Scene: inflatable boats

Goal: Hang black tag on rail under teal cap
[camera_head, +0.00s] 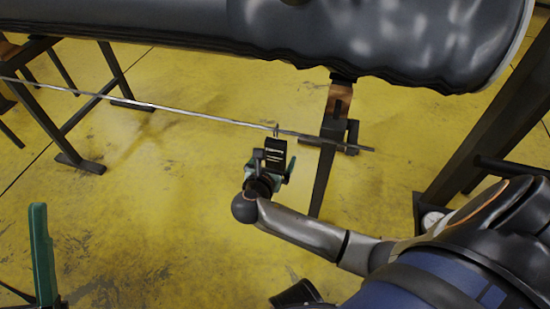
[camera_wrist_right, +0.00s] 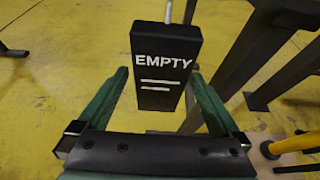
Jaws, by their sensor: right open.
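The black tag (camera_head: 275,155) is upright just below the thin grey rail (camera_head: 205,117). Its wire hook (camera_head: 276,130) meets the rail and appears to loop over it. In the right wrist view the tag (camera_wrist_right: 160,95) shows the word EMPTY above two white lines. My right gripper (camera_wrist_right: 158,82) is open, with its green fingers on either side of the tag and a gap at each side. No teal cap is identifiable in these views. One green finger of my left gripper (camera_head: 42,255) shows at the lower left; the rest is cut off.
A dark inflatable boat (camera_head: 380,35) lies on black metal stands above the rail. A stand leg (camera_head: 328,150) is near the rail's right end. A thick dark post (camera_head: 495,115) is at the right. The yellow floor below the rail is mostly clear.

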